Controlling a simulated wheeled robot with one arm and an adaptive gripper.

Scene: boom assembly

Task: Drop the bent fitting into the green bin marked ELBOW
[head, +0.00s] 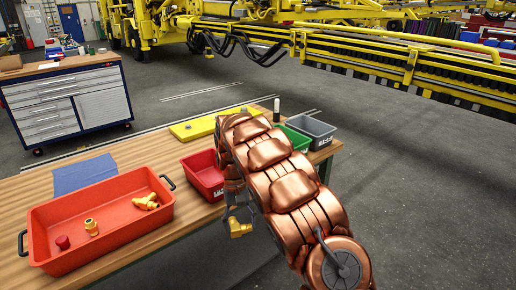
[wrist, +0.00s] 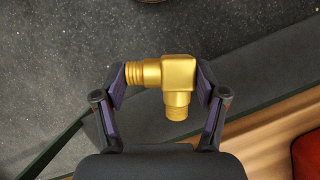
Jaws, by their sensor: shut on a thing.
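The bent fitting is a brass-coloured elbow with ribbed ends (wrist: 180,70). My gripper (wrist: 160,82) is shut on it, one finger at each side, in the wrist view. In the head view the fitting (head: 239,229) hangs below my gripper (head: 238,217), just off the table's front edge, with floor beneath. The green bin (head: 297,138) stands at the table's right end, between the red bin and the grey bin. My copper-coloured arm covers most of it, and its label is hidden.
A red bin (head: 205,181) and a grey bin (head: 316,131) stand beside the green one. An orange tray (head: 110,239) on the wooden table (head: 143,151) holds a red cap and brass fittings.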

